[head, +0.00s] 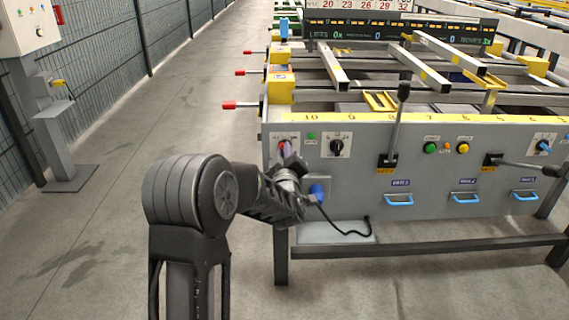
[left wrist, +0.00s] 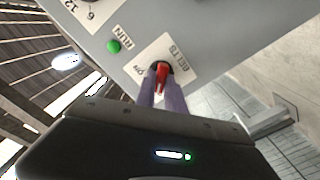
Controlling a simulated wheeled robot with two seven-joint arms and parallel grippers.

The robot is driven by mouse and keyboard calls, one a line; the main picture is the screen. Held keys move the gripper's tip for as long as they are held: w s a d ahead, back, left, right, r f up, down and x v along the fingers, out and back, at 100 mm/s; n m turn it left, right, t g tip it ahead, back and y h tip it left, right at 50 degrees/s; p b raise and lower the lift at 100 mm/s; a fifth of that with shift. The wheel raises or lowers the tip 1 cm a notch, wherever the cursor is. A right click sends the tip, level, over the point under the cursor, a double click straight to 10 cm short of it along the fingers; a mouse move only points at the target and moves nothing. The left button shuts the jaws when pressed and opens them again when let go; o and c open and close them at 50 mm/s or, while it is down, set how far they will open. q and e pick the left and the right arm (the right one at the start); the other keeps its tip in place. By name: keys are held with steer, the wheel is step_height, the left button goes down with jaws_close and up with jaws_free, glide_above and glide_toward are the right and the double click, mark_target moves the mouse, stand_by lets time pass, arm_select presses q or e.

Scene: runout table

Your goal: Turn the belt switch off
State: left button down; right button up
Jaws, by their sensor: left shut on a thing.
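The belt switch (left wrist: 161,78) is a red turning handle on a white plate marked BELTS, on the grey front panel (head: 371,165). In the left wrist view my left gripper (left wrist: 160,92) has its two purple-grey fingers on either side of the red handle, shut on it. In the head view the left gripper (head: 288,152) is at the panel's left end and hides most of the switch. The switch's exact angle is hard to read. My right gripper is not in view.
Beside the switch are a green RUN lamp (head: 311,135) and a black dial (head: 337,147). A blue plug (head: 318,192) with a black cable sits below. A tall lever (head: 397,120) and a sideways lever (head: 525,165) stick out further right.

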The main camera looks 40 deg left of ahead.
arm_select(q)
steer(key=shift+f+n+b, duration=0.1)
steer(key=shift+n+b, duration=0.5)
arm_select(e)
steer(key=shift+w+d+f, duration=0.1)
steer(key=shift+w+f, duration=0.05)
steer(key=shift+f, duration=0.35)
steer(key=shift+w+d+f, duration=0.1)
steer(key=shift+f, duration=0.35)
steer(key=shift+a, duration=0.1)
arm_select(q)
steer(key=c, duration=1.4)
jaws_free()
steer(key=shift+c, duration=0.2)
steer(key=p+v, duration=0.1)
steer(key=v, duration=0.6)
steer(key=shift+s+d, duration=0.25)
steer(key=shift+s, duration=0.05)
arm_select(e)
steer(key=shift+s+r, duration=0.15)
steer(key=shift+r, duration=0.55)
